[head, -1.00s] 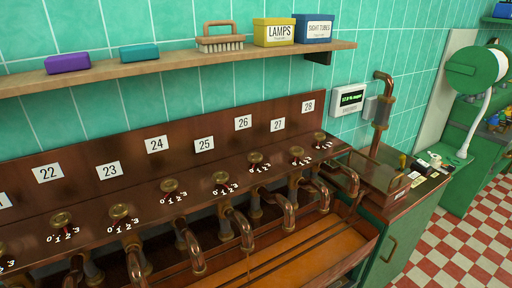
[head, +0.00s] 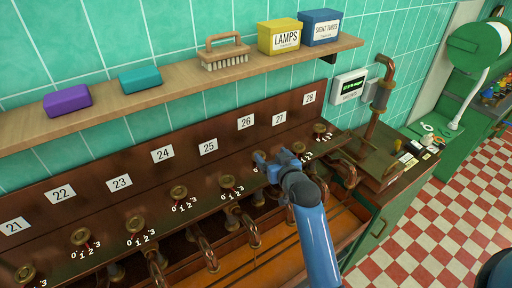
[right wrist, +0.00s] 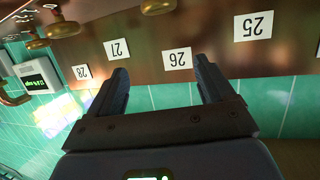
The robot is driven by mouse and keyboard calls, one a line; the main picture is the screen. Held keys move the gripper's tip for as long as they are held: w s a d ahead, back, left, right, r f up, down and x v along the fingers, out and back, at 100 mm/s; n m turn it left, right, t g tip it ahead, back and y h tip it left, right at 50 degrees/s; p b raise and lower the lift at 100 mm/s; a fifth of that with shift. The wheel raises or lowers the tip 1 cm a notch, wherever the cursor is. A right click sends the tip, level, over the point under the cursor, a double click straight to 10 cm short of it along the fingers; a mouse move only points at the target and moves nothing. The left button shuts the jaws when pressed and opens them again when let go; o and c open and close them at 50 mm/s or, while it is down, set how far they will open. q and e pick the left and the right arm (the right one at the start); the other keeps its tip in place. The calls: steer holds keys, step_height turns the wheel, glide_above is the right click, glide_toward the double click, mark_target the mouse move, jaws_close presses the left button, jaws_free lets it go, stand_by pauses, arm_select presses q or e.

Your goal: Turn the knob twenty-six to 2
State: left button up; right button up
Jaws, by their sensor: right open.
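The label 26 (head: 246,122) is on the brown panel, with a row of round brass knobs below the labels. My right gripper (head: 271,158) is over the place of knob twenty-six, which it hides in the head view, along with most of its 0–3 scale. In the right wrist view, upside down, the gripper (right wrist: 160,68) is open and empty, its fingers apart. A brass knob, seemingly twenty-six (right wrist: 158,5), is cut by the top edge, beyond the fingertips. Its setting cannot be read. My left gripper is out of view.
Knob twenty-five (head: 228,182) and knob twenty-seven (head: 298,147) stand close on either side. Copper pipes (head: 250,232) curve below the knobs. A wooden shelf (head: 180,85) with boxes and a brush runs above. A small display (head: 350,85) is on the wall at right.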

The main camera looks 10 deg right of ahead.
step_height(320, 180, down, 2)
steer(key=shift+s+a+f+g, duration=0.1)
steer(key=shift+a+g, duration=0.05)
steer(key=shift+g, duration=0.65)
steer(key=x, duration=0.2)
steer(key=p+x, duration=0.1)
steer(key=x, duration=0.1)
steer(key=p+x, duration=0.1)
steer(key=x, duration=0.2)
steer(key=shift+s+a+f, duration=0.1)
steer(key=shift+f, duration=0.25)
steer(key=shift+w+a+f+p, duration=0.1)
steer(key=shift+w+f+p, duration=0.25)
steer(key=shift+w, duration=0.2)
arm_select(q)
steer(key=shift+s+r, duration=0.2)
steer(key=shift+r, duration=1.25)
arm_select(e)
steer(key=shift+x, duration=0.75)
